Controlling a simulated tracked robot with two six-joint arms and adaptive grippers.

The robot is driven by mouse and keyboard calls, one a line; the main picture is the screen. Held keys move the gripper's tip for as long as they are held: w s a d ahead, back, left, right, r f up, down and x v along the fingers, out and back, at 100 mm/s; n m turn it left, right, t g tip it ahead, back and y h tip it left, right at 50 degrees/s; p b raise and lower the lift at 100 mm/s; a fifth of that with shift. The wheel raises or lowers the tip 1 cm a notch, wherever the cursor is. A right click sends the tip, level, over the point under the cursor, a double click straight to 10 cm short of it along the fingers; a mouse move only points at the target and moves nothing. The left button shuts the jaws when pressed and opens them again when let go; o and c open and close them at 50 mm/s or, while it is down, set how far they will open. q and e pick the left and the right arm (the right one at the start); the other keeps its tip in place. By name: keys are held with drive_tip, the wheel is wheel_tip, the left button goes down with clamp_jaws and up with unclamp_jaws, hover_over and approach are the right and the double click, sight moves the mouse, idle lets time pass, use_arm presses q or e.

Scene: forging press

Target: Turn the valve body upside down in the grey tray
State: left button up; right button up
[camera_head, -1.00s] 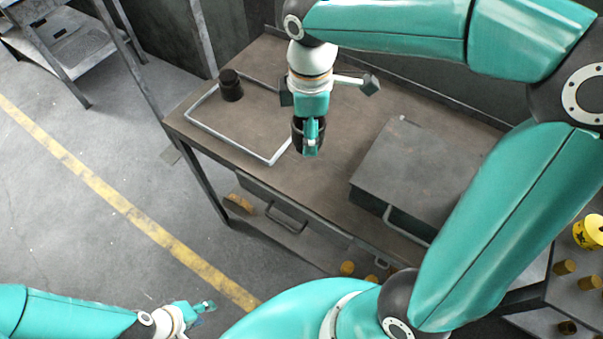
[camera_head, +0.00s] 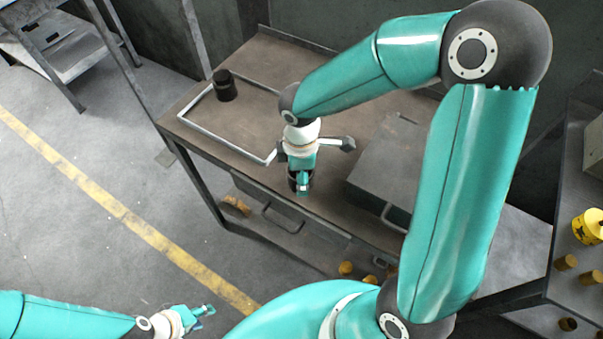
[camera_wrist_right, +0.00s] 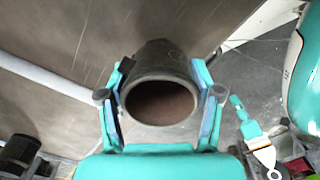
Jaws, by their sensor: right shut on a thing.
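My right gripper (camera_head: 302,184) is shut on a dark hollow cylinder, which I take to be the valve body (camera_wrist_right: 160,62). In the right wrist view its round open end faces the camera, with one finger on each side. In the head view the gripper hides most of it, near the table's front edge, to the right of the grey tray (camera_head: 213,138). The tray shows as a pale rim on the table. A second dark cylinder (camera_head: 225,86) stands upright at its far left. My left gripper (camera_head: 204,315) is open and empty, low at the left, away from the table.
A large grey box (camera_head: 385,170) stands on the brown table (camera_head: 262,75) right of my right gripper. A drawer with a handle (camera_head: 283,217) is under the front edge. A side bench with a yellow container (camera_head: 588,227) is at the right. The tray's middle is clear.

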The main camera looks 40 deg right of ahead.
drive_tip(key=shift+f, duration=0.15)
drive_tip(key=o, duration=1.5)
drive_tip(key=shift+r, duration=0.3)
wheel_tip(320, 180, up, 12)
drive_tip(key=shift+f+p, duration=0.1)
drive_tip(key=shift+p, duration=0.4)
drive_tip(key=shift+s, duration=0.1)
